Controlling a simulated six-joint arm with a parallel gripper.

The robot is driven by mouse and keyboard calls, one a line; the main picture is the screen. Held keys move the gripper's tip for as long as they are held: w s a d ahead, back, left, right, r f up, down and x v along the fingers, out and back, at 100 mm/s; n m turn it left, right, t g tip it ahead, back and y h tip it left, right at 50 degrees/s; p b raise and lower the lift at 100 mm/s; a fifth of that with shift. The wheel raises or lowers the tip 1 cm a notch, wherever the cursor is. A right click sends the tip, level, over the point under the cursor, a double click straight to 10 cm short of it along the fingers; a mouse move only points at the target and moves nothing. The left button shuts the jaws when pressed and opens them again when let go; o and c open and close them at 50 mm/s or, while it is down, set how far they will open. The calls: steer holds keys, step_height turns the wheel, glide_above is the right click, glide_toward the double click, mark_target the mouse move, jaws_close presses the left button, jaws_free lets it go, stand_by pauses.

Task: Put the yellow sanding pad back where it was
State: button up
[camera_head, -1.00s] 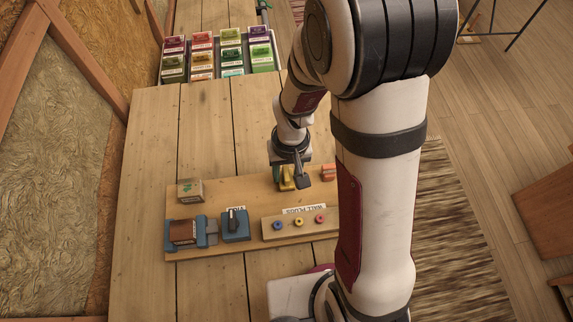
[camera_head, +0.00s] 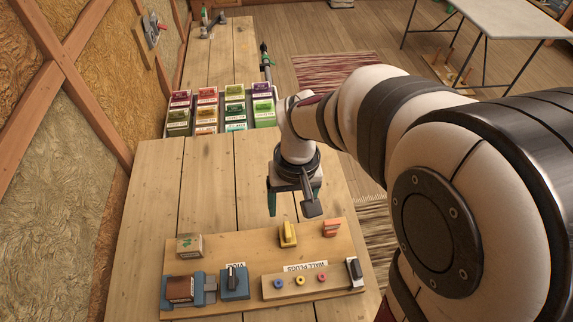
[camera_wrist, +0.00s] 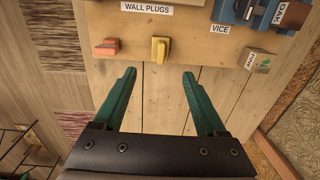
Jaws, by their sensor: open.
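The yellow sanding pad (camera_head: 288,235) sits on the wooden board near its back edge. It also shows in the wrist view (camera_wrist: 160,49), ahead of my fingertips and between their lines. My gripper (camera_head: 292,203) is open and empty, held above and behind the pad, apart from it. Its two green fingers are spread wide in the wrist view (camera_wrist: 159,73), with bare planks between them.
An orange block (camera_head: 332,229) stands right of the pad. The board (camera_head: 225,258) also bears a wall-plug strip (camera_head: 312,280), a blue vice (camera_head: 235,283) and a pine block (camera_head: 189,246). Coloured boxes (camera_head: 235,107) fill a rack behind. The table between is clear.

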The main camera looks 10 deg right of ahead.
steer(key=s+r+m, duration=0.2)
steer(key=s+r, duration=0.1)
steer(key=s, duration=0.5)
steer(key=s+d+r+m+y, duration=0.1)
steer(key=s+r+m, duration=0.2)
steer(key=s, duration=0.5)
steer(key=shift+m, duration=0.3)
steer(key=o, duration=0.4)
steer(key=shift+w, duration=0.1)
steer(key=w+a+r+n+h, duration=0.1)
steer(key=w+a+r+n, duration=0.2)
steer(key=a+r+n, duration=0.7)
steer(key=w+a+r+n+h, duration=0.1)
steer(key=w+a+r+n, duration=0.3)
steer(key=r+n, duration=0.7)
steer(key=f+n, duration=0.1)
steer(key=f, duration=0.4)
steer(key=f+n, duration=0.1)
steer(key=f, duration=0.5)
steer(key=shift+s+a+f+n, duration=0.1)
steer(key=shift+s+f+n, duration=0.1)
steer(key=shift+f+n, duration=0.1)
